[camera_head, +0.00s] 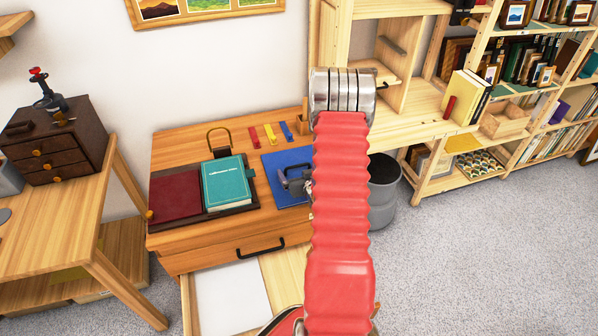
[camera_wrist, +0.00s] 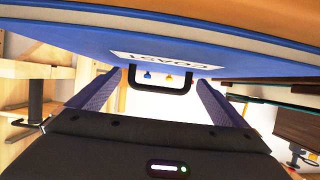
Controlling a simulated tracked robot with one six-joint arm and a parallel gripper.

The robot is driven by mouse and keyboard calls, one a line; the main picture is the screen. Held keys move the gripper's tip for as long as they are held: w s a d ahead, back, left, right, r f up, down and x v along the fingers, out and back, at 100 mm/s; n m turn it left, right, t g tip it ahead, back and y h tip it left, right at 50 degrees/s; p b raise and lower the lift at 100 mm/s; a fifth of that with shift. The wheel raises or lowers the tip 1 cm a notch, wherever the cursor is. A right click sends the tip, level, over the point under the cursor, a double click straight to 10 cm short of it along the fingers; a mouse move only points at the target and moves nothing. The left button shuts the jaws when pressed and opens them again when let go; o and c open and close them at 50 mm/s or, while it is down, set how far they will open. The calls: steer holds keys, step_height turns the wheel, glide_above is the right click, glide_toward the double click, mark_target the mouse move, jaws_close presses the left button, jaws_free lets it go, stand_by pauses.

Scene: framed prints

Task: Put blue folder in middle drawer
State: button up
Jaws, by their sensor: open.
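The blue folder (camera_head: 273,172) lies flat on top of the wooden drawer unit (camera_head: 180,140), to the right of a teal book; my arm hides part of it. In the wrist view the folder (camera_wrist: 75,50) fills the upper part, with a white "COAST" label and a black handle (camera_wrist: 160,89). My gripper (camera_head: 296,184) is over the folder's right part. In the wrist view its open fingers (camera_wrist: 152,82) stand on either side of the handle, apart from it. Below a closed drawer with a black handle (camera_head: 260,247), a lower drawer (camera_head: 283,278) is pulled out, holding a white sheet.
A teal book (camera_head: 227,183) and dark red folder (camera_head: 175,194) lie left of the blue folder. Red, yellow and blue tags (camera_head: 270,133) lie behind. A grey bin (camera_head: 383,190) stands at right, near shelves (camera_head: 470,150). A small dark chest (camera_head: 55,140) stands on the left table.

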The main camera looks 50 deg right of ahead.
steer(key=v, duration=1.1)
steer(key=shift+s+a+r, duration=0.1)
steer(key=shift+s+a, duration=0.1)
steer(key=shift+s, duration=0.05)
stand_by(0.3)
steer(key=shift+w+a+r, duration=0.15)
steer(key=shift+w+r, duration=0.2)
steer(key=w+a+r+n+g+y, duration=0.1)
steer(key=w+a+r+n+g, duration=0.15)
steer(key=a+r, duration=0.55)
steer(key=w+a+r+n+g+y, duration=0.1)
steer(key=w+a+r, duration=0.2)
steer(key=a+r, duration=0.5)
steer(key=s+a+r+n+g+y, duration=0.1)
steer(key=s+a+r+y, duration=0.1)
steer(key=s+a+r, duration=0.3)
steer(key=s+a+r+n+g+y, duration=0.1)
steer(key=s+a+r, duration=0.5)
steer(key=s+a, duration=0.6)
steer(key=a+y, duration=0.1)
steer(key=a, duration=0.3)
steer(key=shift+s+a+g, duration=0.2)
steer(key=shift+a+g, duration=0.15)
steer(key=shift+a, duration=0.05)
steer(key=shift+c, duration=0.5)
